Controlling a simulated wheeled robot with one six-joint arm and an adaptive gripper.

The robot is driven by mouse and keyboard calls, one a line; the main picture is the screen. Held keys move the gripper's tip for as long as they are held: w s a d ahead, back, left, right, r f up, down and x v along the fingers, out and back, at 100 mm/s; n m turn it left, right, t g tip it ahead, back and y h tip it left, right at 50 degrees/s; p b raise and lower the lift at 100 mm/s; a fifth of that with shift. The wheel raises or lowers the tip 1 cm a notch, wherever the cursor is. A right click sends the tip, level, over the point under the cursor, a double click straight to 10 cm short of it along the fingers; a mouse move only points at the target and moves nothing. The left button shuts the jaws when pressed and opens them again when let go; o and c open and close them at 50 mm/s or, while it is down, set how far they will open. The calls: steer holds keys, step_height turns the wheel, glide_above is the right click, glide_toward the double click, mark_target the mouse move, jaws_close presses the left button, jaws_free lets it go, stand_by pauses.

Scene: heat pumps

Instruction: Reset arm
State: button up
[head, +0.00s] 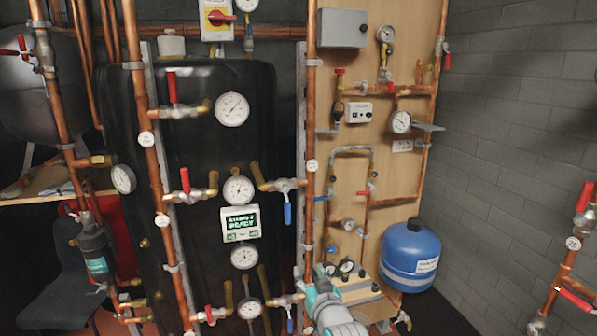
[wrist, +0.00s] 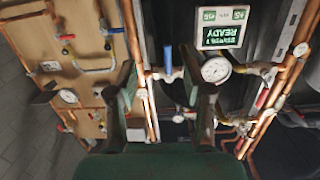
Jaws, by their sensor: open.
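My gripper (wrist: 165,92) shows in the wrist view with its two dark green fingers spread apart and nothing between them. Beyond the fingers are copper pipes and a valve with a blue lever (wrist: 167,60). In the head view my grey and teal arm (head: 335,315) rises from the bottom edge, in front of the lower pipes. The fingertips cannot be made out clearly there.
A green-lit display (head: 240,222) and several gauges sit among copper pipes with red-lever valves (head: 185,180). A blue tank (head: 409,258) stands right of my arm. A grey brick wall (head: 530,110) is at right, with another pipe (head: 570,250) before it.

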steer(key=s+d+f+m+h, duration=0.1)
steer(key=s+d+f, duration=0.3)
steer(key=s+f, duration=0.45)
steer(key=s+d+f+h, duration=0.1)
steer(key=s+d+f, duration=0.3)
steer(key=s, duration=0.8)
steer(key=s+d+f+m+h, duration=0.1)
steer(key=s+d+f, duration=0.2)
steer(key=s+f, duration=0.6)
steer(key=s+d+r, duration=0.1)
steer(key=s+r, duration=0.1)
steer(key=s, duration=0.7)
steer(key=s+d+r+g+h, duration=0.1)
steer(key=s+d+r, duration=0.1)
steer(key=s, duration=0.8)
steer(key=s+d+r, duration=0.1)
steer(key=s+r, duration=0.2)
steer(key=s, duration=0.7)
steer(key=shift+s+d, duration=0.15)
steer(key=shift+d, duration=0.15)
steer(key=shift+s+r, duration=0.35)
steer(key=shift+s, duration=0.1)
steer(key=shift+c, duration=0.3)
